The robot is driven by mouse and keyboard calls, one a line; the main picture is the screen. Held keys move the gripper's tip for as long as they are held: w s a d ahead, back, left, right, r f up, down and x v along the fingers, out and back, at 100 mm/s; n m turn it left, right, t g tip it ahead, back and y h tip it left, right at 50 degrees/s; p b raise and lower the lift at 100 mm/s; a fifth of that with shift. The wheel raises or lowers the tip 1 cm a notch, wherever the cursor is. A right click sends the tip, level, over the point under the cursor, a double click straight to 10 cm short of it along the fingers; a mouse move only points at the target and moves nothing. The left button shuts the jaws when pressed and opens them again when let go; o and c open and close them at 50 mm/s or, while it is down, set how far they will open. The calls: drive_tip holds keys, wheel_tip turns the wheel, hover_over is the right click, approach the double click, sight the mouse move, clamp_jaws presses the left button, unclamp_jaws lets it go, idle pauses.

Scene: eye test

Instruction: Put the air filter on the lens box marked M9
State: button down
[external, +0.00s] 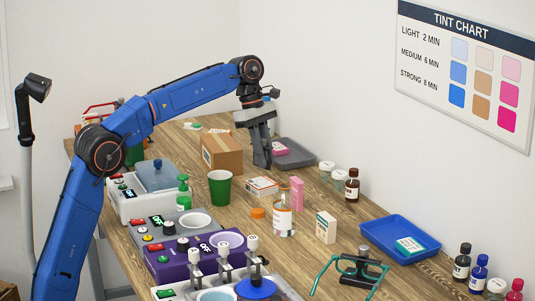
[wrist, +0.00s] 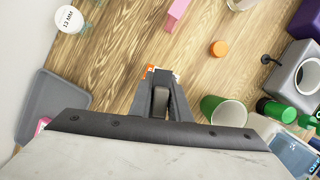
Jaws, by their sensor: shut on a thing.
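My gripper (external: 262,163) points down, above the table near the cardboard box. In the wrist view its fingers (wrist: 160,108) are closed around a small grey piece, apparently the air filter (wrist: 160,101), which they mostly hide. A white box with an orange end (external: 262,186) lies in front of and below my gripper. In the wrist view only its edge (wrist: 149,71) shows past the fingertips. Another white box (external: 326,228) and a pink box (external: 297,192) stand upright nearer the camera. No M9 mark is readable on any box.
A cardboard box (external: 222,153) stands left of my gripper. A grey tray (external: 299,157) with a pink thing lies behind it. A green cup (external: 220,187), orange cap (external: 258,213) and clear bottle (external: 284,217) are nearby. A blue tray (external: 385,231) is at the right.

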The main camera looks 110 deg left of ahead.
drive_tip(key=shift+f, duration=2.2)
drive_tip(key=shift+f, duration=0.1)
drive_tip(key=c, duration=1.7)
unclamp_jaws()
drive_tip(key=shift+o, duration=0.2)
drive_tip(key=v, duration=1.2)
